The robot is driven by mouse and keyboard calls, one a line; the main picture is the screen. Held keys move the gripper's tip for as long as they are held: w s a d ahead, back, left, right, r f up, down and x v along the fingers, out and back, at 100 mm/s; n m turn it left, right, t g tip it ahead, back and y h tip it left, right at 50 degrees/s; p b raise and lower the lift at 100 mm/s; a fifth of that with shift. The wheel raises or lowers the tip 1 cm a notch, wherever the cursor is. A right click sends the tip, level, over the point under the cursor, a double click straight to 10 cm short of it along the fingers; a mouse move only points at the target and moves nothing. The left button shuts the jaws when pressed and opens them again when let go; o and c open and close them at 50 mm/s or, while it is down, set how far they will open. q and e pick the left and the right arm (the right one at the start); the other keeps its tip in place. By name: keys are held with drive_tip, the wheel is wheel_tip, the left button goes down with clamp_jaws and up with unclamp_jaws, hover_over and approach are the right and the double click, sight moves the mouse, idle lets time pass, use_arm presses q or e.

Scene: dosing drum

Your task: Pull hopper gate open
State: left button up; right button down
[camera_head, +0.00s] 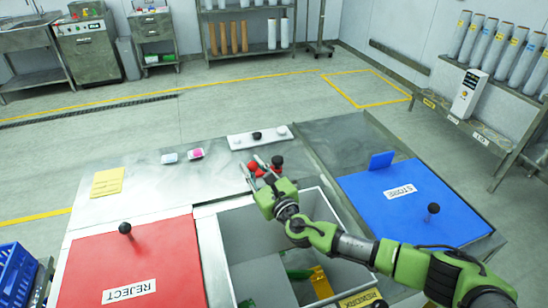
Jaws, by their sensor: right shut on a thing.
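My right gripper (257,172) reaches in from the lower right, over the far edge of the open grey bin (205,245). Its fingers are closed around a small red part (254,167), partly hidden by the fingers. My left gripper is not in view.
A red REJECT lid (170,260) with a black knob lies left of the bin, and a blue STORE lid (400,200) lies right. A yellow pad (107,182) lies far left.

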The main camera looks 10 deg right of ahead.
drive_tip(key=shift+s+a+f, duration=0.1)
drive_tip(key=shift+s+a, duration=0.15)
drive_tip(key=shift+a, duration=0.95)
drive_tip(key=shift+s+a, duration=0.25)
drive_tip(key=shift+a, duration=0.95)
drive_tip(key=c, duration=1.8)
unclamp_jaws()
drive_tip(key=shift+o, duration=0.2)
wheel_tip(320, 180, up, 10)
drive_tip(key=shift+p, duration=0.3)
